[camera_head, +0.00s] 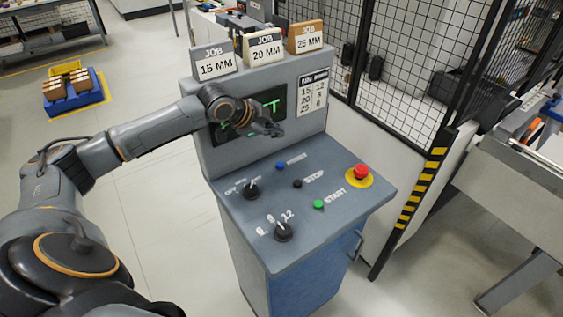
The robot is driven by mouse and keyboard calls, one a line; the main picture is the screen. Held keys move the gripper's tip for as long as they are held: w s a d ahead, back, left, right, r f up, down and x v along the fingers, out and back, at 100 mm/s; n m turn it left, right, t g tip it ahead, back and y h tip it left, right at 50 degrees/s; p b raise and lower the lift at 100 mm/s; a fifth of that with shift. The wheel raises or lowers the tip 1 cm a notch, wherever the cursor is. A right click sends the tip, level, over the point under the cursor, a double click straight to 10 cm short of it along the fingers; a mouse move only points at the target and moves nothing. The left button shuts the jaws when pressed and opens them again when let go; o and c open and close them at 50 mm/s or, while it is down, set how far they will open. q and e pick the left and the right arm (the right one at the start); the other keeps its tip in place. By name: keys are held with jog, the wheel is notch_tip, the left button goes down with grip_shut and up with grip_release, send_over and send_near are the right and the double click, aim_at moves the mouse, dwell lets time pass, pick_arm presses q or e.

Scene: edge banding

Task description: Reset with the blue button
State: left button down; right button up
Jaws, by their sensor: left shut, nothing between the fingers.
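The blue button (280,166) sits at the back of the sloped grey control panel (330,225), left of its white label. My left gripper (276,131) is shut and empty. It shows in front of the console's screen (255,112), above and a little behind the blue button in the picture, apart from it. A black stop button (297,184) and a green start button (318,204) are on the same panel, nearer the front. My left arm covers part of the screen. My right gripper is not in view.
A red emergency button (361,172) on a yellow ring stands at the panel's right. Two black rotary knobs, one at the left (251,191) and one nearer the front (283,232), stick up. Job signs (264,47) stand on top. Black mesh fencing (400,70) rises behind.

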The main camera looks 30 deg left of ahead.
aim_at(278, 165)
pick_arm(q)
jog(key=f+b, duration=0.3)
jog(key=shift+w+d+f+b, duration=0.1)
jog(key=shift+w+f+b, duration=0.1)
jog(key=shift+f+b, duration=0.2)
notch_tip(278, 165, down, 3)
jog(key=b, duration=0.4)
jog(key=shift+f, duration=1.1)
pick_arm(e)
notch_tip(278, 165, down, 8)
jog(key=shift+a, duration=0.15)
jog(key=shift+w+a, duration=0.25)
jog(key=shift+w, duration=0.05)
pick_arm(q)
jog(key=shift+f, duration=0.1)
